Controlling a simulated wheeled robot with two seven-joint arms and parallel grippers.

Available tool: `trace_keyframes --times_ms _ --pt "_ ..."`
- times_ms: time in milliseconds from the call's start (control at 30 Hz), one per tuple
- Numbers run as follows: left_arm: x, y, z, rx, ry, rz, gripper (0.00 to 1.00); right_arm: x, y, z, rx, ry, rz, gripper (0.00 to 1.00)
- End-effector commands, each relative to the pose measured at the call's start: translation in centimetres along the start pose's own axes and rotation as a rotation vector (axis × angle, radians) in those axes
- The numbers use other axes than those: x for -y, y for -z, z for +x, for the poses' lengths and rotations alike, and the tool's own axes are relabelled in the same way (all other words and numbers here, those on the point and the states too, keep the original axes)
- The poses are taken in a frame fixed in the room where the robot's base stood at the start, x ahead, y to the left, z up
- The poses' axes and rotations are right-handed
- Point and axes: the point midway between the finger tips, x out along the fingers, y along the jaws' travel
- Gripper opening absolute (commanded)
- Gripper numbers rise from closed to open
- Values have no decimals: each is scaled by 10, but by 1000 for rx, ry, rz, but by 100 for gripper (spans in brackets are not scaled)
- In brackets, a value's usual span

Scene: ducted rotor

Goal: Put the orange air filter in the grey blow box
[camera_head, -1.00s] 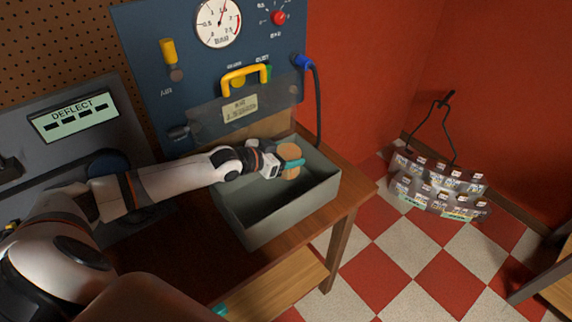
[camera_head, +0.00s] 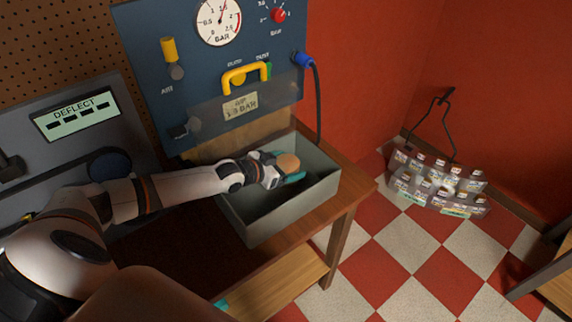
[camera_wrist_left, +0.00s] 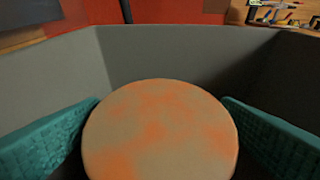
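The orange air filter (camera_head: 288,163) is a round disc, pale tan with orange patches. Its face fills the lower middle of the left wrist view (camera_wrist_left: 160,135). My left gripper (camera_head: 282,168) has its teal fingers on opposite sides of the filter, against its rim, and looks shut on it. The grey blow box (camera_head: 262,229) is an open-topped tray on the wooden bench. The gripper and filter are inside its opening, near the right end; whether the filter touches the floor is hidden. A teal tip, probably of my right gripper (camera_head: 220,304), shows at the bottom edge.
A blue panel (camera_head: 205,75) with a gauge and yellow handle stands behind the box, with a clear flap (camera_head: 270,97) above its back edge. A black hose (camera_head: 318,105) hangs at the right.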

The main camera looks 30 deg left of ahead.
Motion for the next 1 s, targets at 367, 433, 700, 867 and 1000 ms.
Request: trace_keyframes --times_ms 367,433,700,867,1000 --pt "0 -5 -2 0 0 0 87 -2 -1 -5 0 -2 0 36" --pt "0 -1 -8 -2 0 -2 87 -2 -1 -3 0 -2 0 36" --pt "0 0 -52 -5 0 -1 87 -1 -1 -3 0 -2 0 36" --pt "0 0 -78 -5 0 -1 87 -1 -1 -4 0 -1 0 36" --pt "0 -1 -98 -5 1 -1 87 1 -1 -5 0 1 -1 36"
